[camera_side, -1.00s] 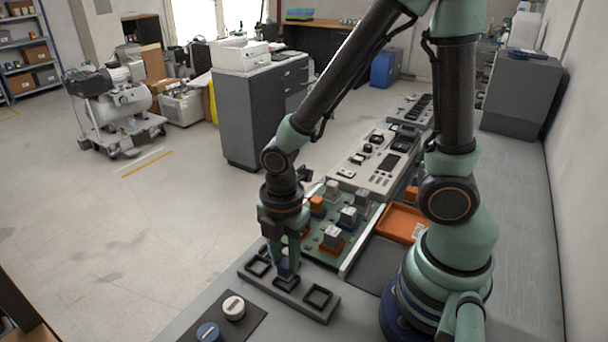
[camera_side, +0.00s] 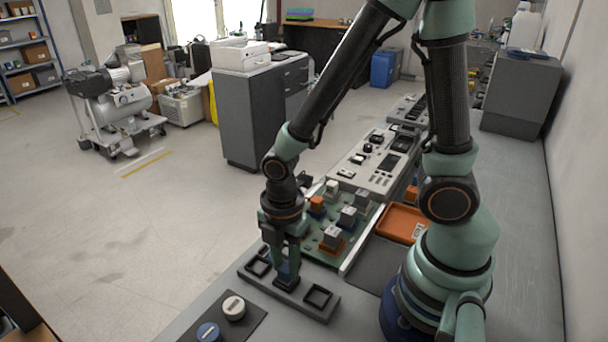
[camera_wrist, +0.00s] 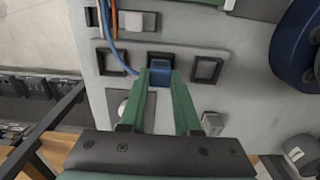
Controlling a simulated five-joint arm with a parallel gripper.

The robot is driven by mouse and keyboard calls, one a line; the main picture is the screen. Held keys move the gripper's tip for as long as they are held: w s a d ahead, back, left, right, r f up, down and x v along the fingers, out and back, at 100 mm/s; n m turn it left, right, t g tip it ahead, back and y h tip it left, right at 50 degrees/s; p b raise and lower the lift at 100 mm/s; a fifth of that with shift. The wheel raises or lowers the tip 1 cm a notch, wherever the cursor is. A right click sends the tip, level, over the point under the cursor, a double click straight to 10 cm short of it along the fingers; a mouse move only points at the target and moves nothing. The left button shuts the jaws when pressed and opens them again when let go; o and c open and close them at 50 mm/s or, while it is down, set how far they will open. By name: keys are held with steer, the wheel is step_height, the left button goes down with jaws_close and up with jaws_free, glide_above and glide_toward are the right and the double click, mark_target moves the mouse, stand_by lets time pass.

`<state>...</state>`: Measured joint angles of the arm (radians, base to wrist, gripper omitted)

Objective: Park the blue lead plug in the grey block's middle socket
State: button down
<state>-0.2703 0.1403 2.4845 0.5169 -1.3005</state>
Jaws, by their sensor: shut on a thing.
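The grey block (camera_side: 324,315) lies near the front of the bench with three dark-rimmed square sockets in a row. My gripper (camera_side: 287,280) points down at the middle socket, its fingers shut on the blue lead plug (camera_wrist: 160,77). In the wrist view the plug sits between my fingertips (camera_wrist: 160,85), at the near edge of the middle socket (camera_wrist: 160,56). The left socket (camera_wrist: 111,62) and right socket (camera_wrist: 207,69) are empty in that view. My fingers hide the plug's lower end, so I cannot tell how deep it sits.
A green board with several connector blocks (camera_side: 331,237) stands behind the grey block. An orange tray (camera_side: 402,222) is to its right. A blue knob (camera_side: 208,332) and a white knob (camera_side: 233,307) are in front. Blue and orange leads (camera_wrist: 112,40) run near the left socket.

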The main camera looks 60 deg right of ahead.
steer(key=shift+f, duration=0.25)
stand_by(0.3)
steer(key=c, duration=0.5)
jaws_free()
steer(key=shift+c, duration=0.2)
steer(key=o, duration=0.3)
steer(key=shift+r, duration=0.15)
steer(key=shift+r, duration=3.4)
